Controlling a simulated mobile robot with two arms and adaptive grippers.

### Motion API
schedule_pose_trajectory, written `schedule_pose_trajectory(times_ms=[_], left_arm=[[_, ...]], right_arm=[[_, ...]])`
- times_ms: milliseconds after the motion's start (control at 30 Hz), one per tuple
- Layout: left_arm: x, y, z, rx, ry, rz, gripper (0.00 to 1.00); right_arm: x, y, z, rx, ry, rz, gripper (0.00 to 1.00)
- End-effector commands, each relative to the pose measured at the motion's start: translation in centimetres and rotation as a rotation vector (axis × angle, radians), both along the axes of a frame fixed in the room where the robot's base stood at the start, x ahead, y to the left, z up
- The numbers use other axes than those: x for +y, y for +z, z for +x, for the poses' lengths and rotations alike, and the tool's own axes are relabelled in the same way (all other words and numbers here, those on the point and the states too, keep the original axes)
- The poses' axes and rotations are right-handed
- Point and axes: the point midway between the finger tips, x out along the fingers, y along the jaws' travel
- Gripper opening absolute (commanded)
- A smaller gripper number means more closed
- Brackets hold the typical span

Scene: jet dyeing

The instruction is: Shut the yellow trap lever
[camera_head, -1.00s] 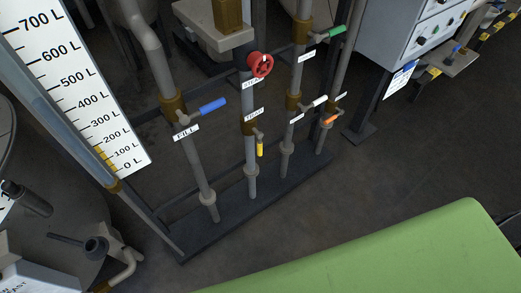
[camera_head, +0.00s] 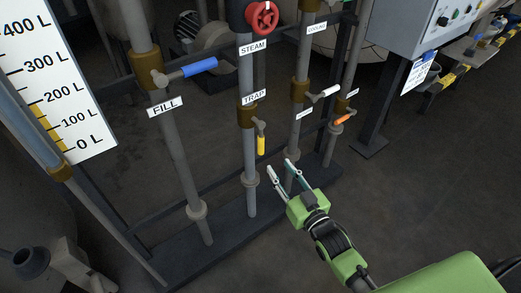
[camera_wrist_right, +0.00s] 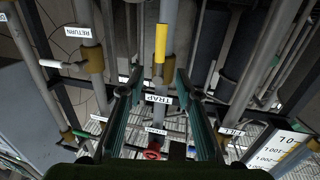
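The yellow trap lever (camera_head: 261,145) hangs straight down from the brass valve (camera_head: 247,116) on the pipe under the TRAP label (camera_head: 254,97). In the right wrist view the lever (camera_wrist_right: 161,43) shows at upper middle, beyond and between the fingers. My right gripper (camera_head: 280,168) is open and empty, just below and to the right of the lever in the head view, apart from it. Its two fingers also show spread in the right wrist view (camera_wrist_right: 158,80). My left gripper is not in view.
Neighbouring levers are blue at FILL (camera_head: 199,67), white (camera_head: 326,92) and orange (camera_head: 345,119). A red STEAM handwheel (camera_head: 262,16) sits above the trap valve. Vertical pipes stand close on both sides. Open floor lies at the lower right.

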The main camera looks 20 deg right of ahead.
Motion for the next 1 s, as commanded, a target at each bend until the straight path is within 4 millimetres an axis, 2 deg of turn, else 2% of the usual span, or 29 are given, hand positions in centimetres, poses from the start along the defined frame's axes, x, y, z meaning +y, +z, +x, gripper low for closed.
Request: schedule_pose_trajectory(times_ms=[167, 267, 700, 833, 1000], left_arm=[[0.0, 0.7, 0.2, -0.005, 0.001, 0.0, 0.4], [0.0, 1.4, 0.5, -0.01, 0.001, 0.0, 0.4], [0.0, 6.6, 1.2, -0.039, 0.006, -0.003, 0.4], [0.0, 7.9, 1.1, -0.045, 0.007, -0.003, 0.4], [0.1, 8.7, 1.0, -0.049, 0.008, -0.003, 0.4]], right_arm=[[0.2, 0.5, 1.3, -0.014, 0.001, 0.003, 0.32], [0.5, 0.5, 2.8, -0.014, 0.002, 0.003, 0.32], [1.7, 0.3, 11.1, -0.01, 0.001, 0.002, 0.32], [2.0, 0.3, 12.6, -0.01, 0.001, 0.002, 0.32], [2.2, 0.3, 13.6, -0.008, 0.002, 0.002, 0.32]])
